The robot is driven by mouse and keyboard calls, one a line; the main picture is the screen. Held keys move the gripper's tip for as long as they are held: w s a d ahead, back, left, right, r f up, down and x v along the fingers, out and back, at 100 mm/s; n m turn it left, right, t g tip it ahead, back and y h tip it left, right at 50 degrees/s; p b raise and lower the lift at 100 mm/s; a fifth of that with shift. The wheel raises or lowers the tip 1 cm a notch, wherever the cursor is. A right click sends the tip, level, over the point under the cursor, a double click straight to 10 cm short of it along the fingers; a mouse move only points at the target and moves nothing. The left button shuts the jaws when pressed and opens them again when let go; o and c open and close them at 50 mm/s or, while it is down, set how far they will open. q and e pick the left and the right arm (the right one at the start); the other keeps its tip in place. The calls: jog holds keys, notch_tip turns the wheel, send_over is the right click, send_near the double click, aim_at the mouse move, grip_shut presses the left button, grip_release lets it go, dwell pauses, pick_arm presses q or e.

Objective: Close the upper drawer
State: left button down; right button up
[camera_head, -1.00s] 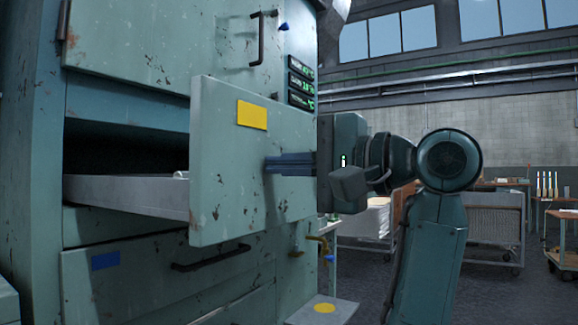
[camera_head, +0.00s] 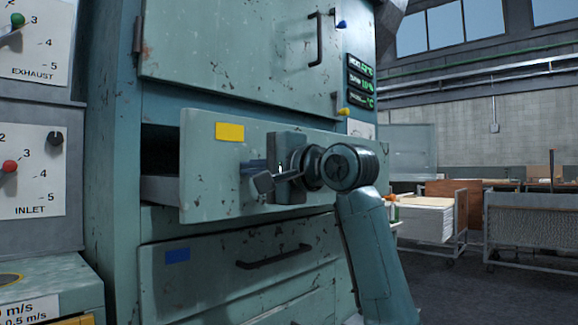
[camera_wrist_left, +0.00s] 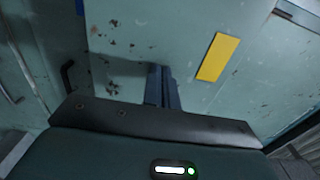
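The upper drawer (camera_head: 225,190) has a worn pale green front with a yellow label (camera_head: 230,132). It stands partly out of the cabinet, and its grey side (camera_head: 160,189) and a dark gap show at its left. My left gripper (camera_head: 248,168) is at the drawer front, below and right of the label. In the left wrist view, its two fingers (camera_wrist_left: 163,85) lie close together with their tips at the drawer front (camera_wrist_left: 130,30), near the yellow label (camera_wrist_left: 218,57). No handle is seen between them. The exact contact is hard to tell. My right gripper is not in view.
A lower drawer (camera_head: 210,255) with a blue label and dark handle (camera_head: 275,257) is shut. Above is a closed door (camera_head: 230,50) with a handle. Panels with EXHAUST and INLET knobs (camera_head: 30,170) stand at left. Carts (camera_head: 440,215) stand at the back right, with open floor before them.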

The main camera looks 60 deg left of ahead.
pick_arm(q)
jog(key=p+x, duration=0.2)
jog(key=x, duration=1.8)
jog(key=shift+s, duration=0.15)
jog(key=shift+a+r, duration=0.1)
jog(key=shift+r, duration=0.05)
jog(key=v, duration=1.3)
jog(key=shift+r, duration=0.15)
jog(key=shift+w+d, duration=0.3)
jog(key=shift+d, duration=0.3)
